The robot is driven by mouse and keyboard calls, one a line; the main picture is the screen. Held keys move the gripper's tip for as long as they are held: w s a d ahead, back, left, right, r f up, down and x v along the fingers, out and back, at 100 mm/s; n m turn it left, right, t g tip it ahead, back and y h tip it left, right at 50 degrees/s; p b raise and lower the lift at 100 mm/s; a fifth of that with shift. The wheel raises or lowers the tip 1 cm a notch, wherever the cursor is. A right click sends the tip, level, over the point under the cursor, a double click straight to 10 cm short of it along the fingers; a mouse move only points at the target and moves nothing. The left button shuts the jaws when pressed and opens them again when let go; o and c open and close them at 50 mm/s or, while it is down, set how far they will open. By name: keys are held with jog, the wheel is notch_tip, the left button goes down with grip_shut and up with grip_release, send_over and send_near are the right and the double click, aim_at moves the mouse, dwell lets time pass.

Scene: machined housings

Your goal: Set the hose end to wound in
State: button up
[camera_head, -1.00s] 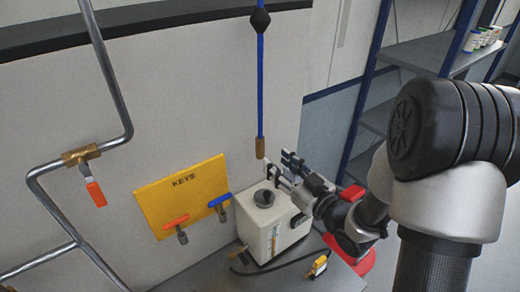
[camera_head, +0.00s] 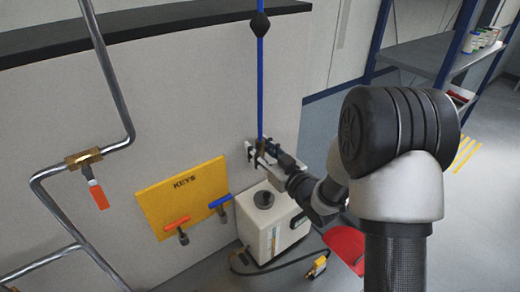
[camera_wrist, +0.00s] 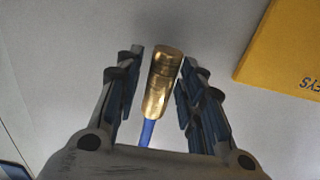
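The blue hose (camera_head: 260,85) hangs down from the top of the head view, with a black bead (camera_head: 260,23) on it high up. Its brass hose end (camera_wrist: 162,78) shows in the wrist view between the two fingers, with the blue hose below it in the picture. In the head view my gripper (camera_head: 262,152) is around the hose end and partly hides it. My gripper (camera_wrist: 160,88) is open, its fingers on either side of the brass. A narrow gap shows on the left; the right finger is very close, and I cannot tell if it touches.
A white canister (camera_head: 270,228) with a dark cap stands below my gripper. A yellow KEYS board (camera_head: 183,198) with red and blue valve handles is to the left. Pipes with a brass valve (camera_head: 83,158) run along the left wall. Shelves (camera_head: 425,58) stand at the right.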

grip_shut()
dwell(0.5)
notch_tip(320, 180, up, 12)
jog(key=p, duration=0.3)
jog(key=shift+w, duration=0.1)
jog(key=shift+c, duration=0.8)
grip_release()
jog(key=o, duration=0.4)
jog(key=shift+f, duration=0.2)
jog(key=shift+s, duration=0.2)
jog(key=v, duration=1.2)
jog(key=shift+w, duration=0.1)
